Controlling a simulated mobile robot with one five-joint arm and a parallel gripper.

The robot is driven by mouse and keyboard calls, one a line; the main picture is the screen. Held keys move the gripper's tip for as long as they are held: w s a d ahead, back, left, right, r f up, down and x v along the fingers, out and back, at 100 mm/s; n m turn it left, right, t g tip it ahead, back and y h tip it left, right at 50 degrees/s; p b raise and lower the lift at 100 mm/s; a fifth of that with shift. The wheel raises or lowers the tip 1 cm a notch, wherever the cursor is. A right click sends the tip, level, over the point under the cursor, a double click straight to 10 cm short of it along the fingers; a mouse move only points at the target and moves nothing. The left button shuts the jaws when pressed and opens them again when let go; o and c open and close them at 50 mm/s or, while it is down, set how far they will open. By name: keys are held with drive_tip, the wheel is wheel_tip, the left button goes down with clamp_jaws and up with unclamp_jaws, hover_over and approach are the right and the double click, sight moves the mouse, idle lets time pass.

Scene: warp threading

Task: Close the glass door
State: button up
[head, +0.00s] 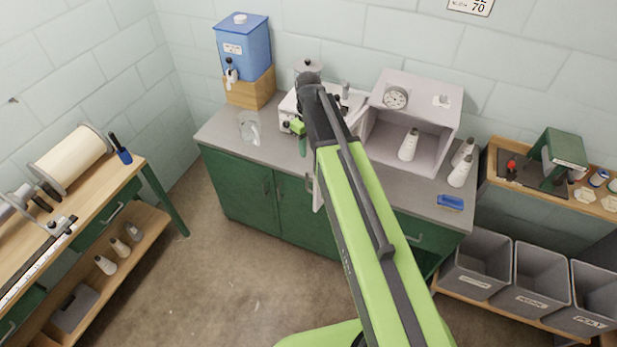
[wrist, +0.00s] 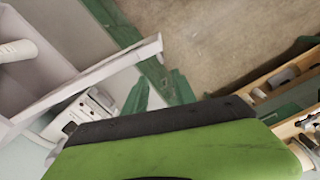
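The pale box cabinet (head: 452,103) with a dial stands on the grey worktop, its front open and a white cone (head: 408,146) inside. Its door (head: 318,192) stands swung open, mostly hidden behind my arm; a pale edge shows past the worktop front. In the wrist view the pale door frame (wrist: 110,65) juts out from the cabinet at left. My gripper (wrist: 158,93) shows two dark green fingers, spaced apart, with nothing between them, beside the door frame. In the head view my gripper (head: 303,146) is partly hidden, left of the door. I cannot tell whether it touches the door.
A white device (head: 290,113) sits behind my gripper, with a glass jug (head: 249,127) and a blue water tank (head: 243,50) to the left. The floor (head: 220,270) in front is clear.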

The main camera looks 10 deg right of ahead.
sight(307, 180)
drive_tip(key=f+b, duration=0.5)
drive_tip(key=f, duration=0.1)
drive_tip(key=f+b, duration=0.5)
drive_tip(key=b, duration=0.1)
drive_tip(key=f+b, duration=0.6)
drive_tip(key=shift+a+f, duration=0.3)
drive_tip(key=shift+r, duration=0.1)
drive_tip(key=shift+c, duration=0.3)
clamp_jaws()
